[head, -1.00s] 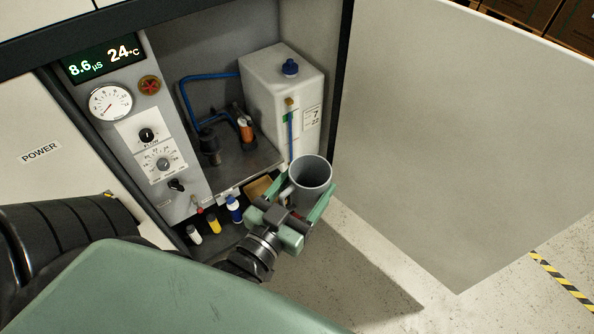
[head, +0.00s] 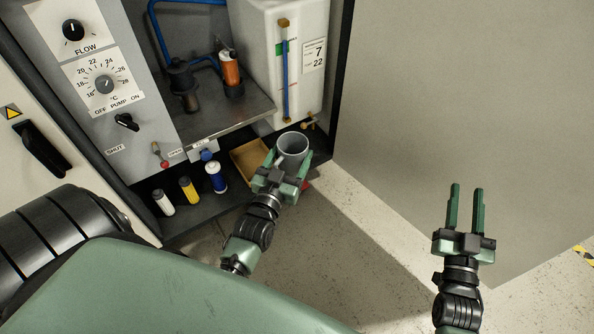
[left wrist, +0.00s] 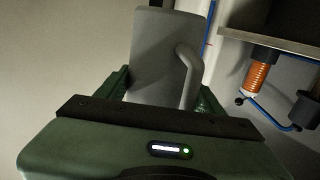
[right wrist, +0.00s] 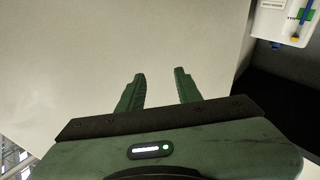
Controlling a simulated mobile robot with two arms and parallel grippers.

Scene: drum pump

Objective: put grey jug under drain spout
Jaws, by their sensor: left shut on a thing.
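The grey jug (head: 292,146), open at the top, is between the fingers of my left gripper (head: 289,163), which is shut on it. The left wrist view shows the jug (left wrist: 160,55) with its handle to the right. In the head view the jug is just below and left of a small brass drain spout (head: 309,123) low on the white tank (head: 268,50). I cannot tell whether the jug's base touches anything. My right gripper (head: 466,190) is open and empty, in front of the large grey door; it also shows in the right wrist view (right wrist: 160,78).
A brown open box (head: 250,163) stands left of the jug. White, yellow and blue-white bottles (head: 216,177) stand further left on the dark cabinet floor. A metal shelf (head: 230,120) with pump parts is above. The open grey door (head: 420,110) fills the right side.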

